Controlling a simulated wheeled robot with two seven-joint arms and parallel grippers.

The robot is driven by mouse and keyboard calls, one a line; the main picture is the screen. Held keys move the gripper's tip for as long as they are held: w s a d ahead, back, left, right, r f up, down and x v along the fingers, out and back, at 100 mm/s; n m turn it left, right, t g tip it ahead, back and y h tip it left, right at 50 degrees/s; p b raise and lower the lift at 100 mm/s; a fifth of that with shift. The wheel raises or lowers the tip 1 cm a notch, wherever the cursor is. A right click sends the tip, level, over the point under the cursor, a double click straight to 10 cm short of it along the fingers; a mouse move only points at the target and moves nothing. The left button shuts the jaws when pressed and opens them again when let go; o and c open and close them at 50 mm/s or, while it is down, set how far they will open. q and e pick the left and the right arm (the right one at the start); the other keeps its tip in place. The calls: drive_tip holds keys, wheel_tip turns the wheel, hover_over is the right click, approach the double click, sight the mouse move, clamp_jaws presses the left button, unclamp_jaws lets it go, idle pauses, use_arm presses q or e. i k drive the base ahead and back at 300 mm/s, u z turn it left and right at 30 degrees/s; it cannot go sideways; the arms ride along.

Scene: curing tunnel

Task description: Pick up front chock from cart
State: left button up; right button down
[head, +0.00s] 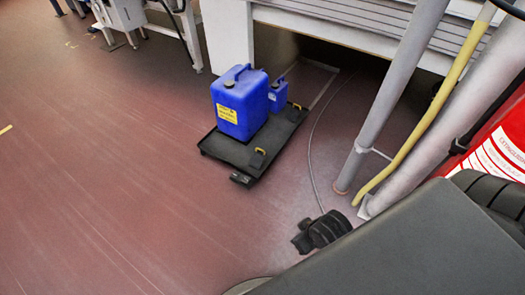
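A low black cart (222,149) stands on the red-brown floor near the middle of the head view. A black chock with a yellow handle (258,158) lies on the cart's near right corner. A second yellow handle (296,106) shows at the cart's far right corner, and its dark body is hard to make out. A dark part that looks like my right gripper (304,236) shows at the lower middle, well short of the cart and apart from it. Its fingers are too unclear to tell open from shut. My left gripper is out of view.
A large blue canister (238,103) and a small blue one (278,95) stand on the cart. Grey posts (395,90), a yellow hose (430,115) and a red extinguisher (500,140) are at the right. A thin cable (313,150) crosses the floor.

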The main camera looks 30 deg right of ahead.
sight(258, 159)
drive_tip(key=z, duration=0.5)
drive_tip(key=i, duration=0.65)
drive_tip(key=z, duration=1.15)
drive_tip(key=i, duration=0.35)
drive_tip(key=z, duration=0.4)
